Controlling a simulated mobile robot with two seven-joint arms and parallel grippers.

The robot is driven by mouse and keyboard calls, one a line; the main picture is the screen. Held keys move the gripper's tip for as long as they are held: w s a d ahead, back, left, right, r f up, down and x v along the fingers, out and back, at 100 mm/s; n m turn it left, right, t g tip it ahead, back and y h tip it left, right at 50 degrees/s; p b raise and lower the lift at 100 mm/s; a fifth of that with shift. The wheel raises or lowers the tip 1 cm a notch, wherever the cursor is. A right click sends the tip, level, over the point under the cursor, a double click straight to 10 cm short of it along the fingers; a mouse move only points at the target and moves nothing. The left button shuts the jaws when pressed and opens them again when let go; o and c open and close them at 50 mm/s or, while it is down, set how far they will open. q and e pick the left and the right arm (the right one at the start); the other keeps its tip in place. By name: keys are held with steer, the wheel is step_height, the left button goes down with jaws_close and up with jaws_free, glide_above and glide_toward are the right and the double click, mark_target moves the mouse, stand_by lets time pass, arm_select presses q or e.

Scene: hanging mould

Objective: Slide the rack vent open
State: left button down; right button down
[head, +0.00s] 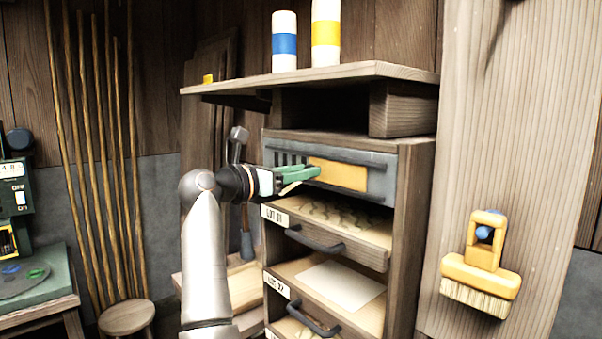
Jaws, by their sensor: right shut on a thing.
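The rack vent is a grey panel (378,178) across the top of the wooden rack, with dark slots (284,157) at its left and a yellow slider (345,174) at its middle. My right gripper (316,172), with green fingers, reaches in from the left and is shut at the slider's left end. The fingers hide that end, so the exact grip is hard to see. Several slots show uncovered left of the slider. My left gripper is not in view.
Drawers with dark handles (314,240) sit below the vent, partly pulled out. A shelf (310,80) above carries two striped cylinders (284,42). A yellow brush (482,265) hangs on the right post. A stool (126,316) and poles stand at left.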

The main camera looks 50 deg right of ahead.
steer(key=c, duration=1)
jaws_free()
steer(key=shift+s+f, duration=0.1)
steer(key=shift+s, duration=0.1)
steer(key=o, duration=0.4)
steer(key=shift+s, duration=0.15)
steer(key=shift+o, duration=0.2)
steer(key=w+a+b, duration=0.1)
steer(key=a+b, duration=0.1)
steer(key=a, duration=1)
steer(key=shift+w+a, duration=0.25)
steer(key=shift+w, duration=0.05)
